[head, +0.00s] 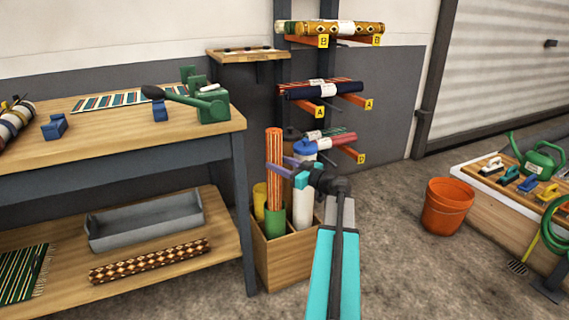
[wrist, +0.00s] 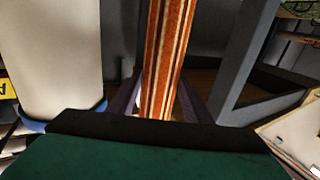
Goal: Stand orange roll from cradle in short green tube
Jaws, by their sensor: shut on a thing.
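The orange striped roll (head: 274,165) is upright above the short green tube (head: 275,222) in the wooden box. Its lower end meets the tube's rim in the head view; I cannot tell how far it is inside. My gripper (head: 278,170) is shut on the roll at about mid-height, reaching in from the right. In the wrist view the roll (wrist: 166,55) runs upright between the fingers (wrist: 155,100); its lower end is hidden. Two blue blocks, likely the cradle, sit on the bench (head: 55,126) with nothing across them.
The wooden box (head: 285,262) also holds a yellow tube (head: 260,200) and a white tube (head: 303,205), close beside the green one. A wall rack with rolls (head: 320,88) stands behind. An orange bucket (head: 446,205) is at right. Floor in front is clear.

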